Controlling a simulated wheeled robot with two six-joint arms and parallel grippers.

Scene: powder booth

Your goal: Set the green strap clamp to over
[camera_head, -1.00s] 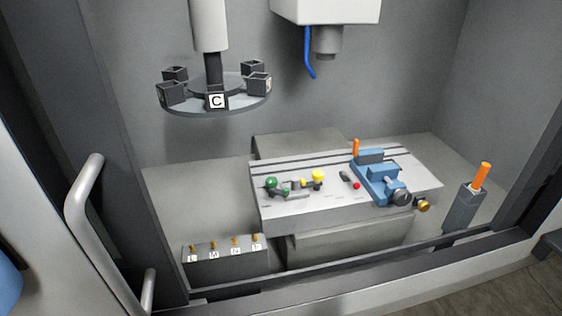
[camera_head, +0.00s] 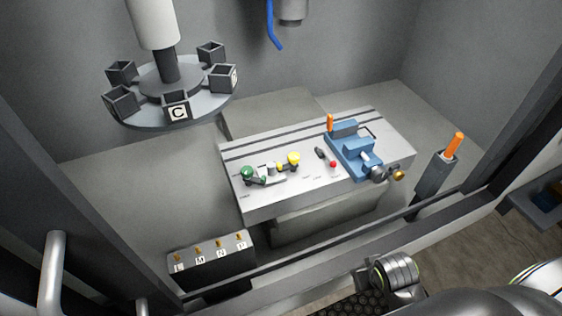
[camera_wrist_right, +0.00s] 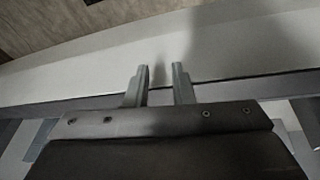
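The green strap clamp (camera_head: 249,174) sits at the left end of the grey slotted table in the head view, with a round green knob on top. A yellow-knobbed clamp (camera_head: 292,161) stands to its right, with a grey part (camera_head: 271,169) between them. Small labels on the table are too small to read. My right gripper (camera_wrist_right: 160,72) shows in the right wrist view with its two fingers apart and nothing between them. It points at a pale sill, away from the clamp. My left gripper is not in view.
A blue vise (camera_head: 352,150) with an orange handle stands on the table's right. A tool carousel (camera_head: 170,92) hangs at the upper left. A labelled rack (camera_head: 212,262) stands at the front left. The booth's front sill (camera_head: 330,236) crosses the foreground.

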